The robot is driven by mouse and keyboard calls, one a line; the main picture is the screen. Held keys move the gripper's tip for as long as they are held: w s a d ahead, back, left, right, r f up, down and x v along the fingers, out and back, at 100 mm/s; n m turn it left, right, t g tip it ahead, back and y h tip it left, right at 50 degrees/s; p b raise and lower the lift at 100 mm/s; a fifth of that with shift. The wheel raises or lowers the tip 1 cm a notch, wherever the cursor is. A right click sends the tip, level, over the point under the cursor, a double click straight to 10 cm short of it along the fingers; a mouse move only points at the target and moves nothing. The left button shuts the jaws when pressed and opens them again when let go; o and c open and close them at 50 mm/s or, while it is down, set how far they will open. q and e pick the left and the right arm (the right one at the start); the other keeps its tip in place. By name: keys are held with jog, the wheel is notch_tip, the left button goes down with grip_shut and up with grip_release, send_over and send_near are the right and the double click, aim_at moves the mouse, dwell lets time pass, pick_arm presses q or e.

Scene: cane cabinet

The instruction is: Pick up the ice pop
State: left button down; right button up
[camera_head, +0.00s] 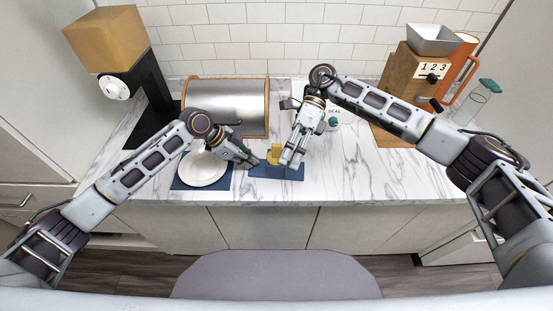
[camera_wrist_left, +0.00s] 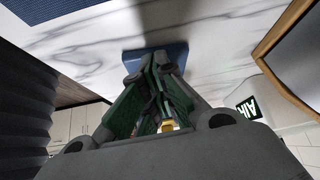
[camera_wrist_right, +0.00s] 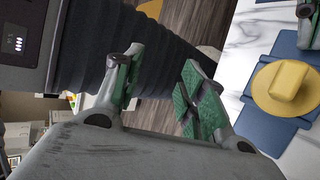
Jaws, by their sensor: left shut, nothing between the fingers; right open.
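A yellow piece (camera_head: 275,152), with a raised block on a round base, sits on a dark blue mat (camera_head: 290,173) on the counter. It also shows at the right of the right wrist view (camera_wrist_right: 290,88). No other piece looks like an ice pop, and I cannot tell for sure that this is it. My left gripper (camera_head: 255,160) is shut and empty, just left of the yellow piece; its fingertips meet in the left wrist view (camera_wrist_left: 155,62). My right gripper (camera_head: 289,160) is open and empty, just right of the piece, partly covering the mat. Its spread fingers show in the right wrist view (camera_wrist_right: 160,85).
A white plate (camera_head: 203,170) lies on another blue mat at left. A metal bread box (camera_head: 235,100) stands behind it. A wooden grinder (camera_head: 402,90) and a glass bottle (camera_head: 474,103) stand at right. The marble counter (camera_head: 380,180) is clear at front right.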

jog(key=w+a+t+h, duration=0.2)
jog(key=t+h, duration=0.1)
jog(key=n+t+h, duration=0.1)
jog(key=t+h, duration=0.3)
jog(key=t, duration=0.3)
send_near(276, 145)
jog(key=shift+w+a+r, duration=0.2)
jog(key=shift+a+r, duration=0.1)
jog(key=shift+a, duration=0.05)
jog(key=shift+f, duration=0.15)
jog(key=shift+s+d+f, duration=0.1)
jog(key=shift+d+f, duration=0.05)
jog(key=shift+f, duration=0.95)
jog(key=shift+w+d+f, duration=0.1)
jog(key=shift+d+f, duration=0.1)
jog(key=shift+f, duration=0.85)
jog(key=shift+s+d+f, duration=0.1)
jog(key=shift+d+f, duration=0.05)
jog(key=shift+f, duration=0.95)
jog(key=shift+s+d+f, duration=0.1)
jog(key=shift+d+f, duration=0.1)
jog(key=shift+f, duration=0.65)
jog(key=shift+d+f, duration=0.15)
jog(key=shift+f, duration=0.7)
jog(key=shift+s+d+f, duration=0.1)
jog(key=shift+d+f, duration=0.1)
jog(key=shift+f, duration=0.65)
grip_shut()
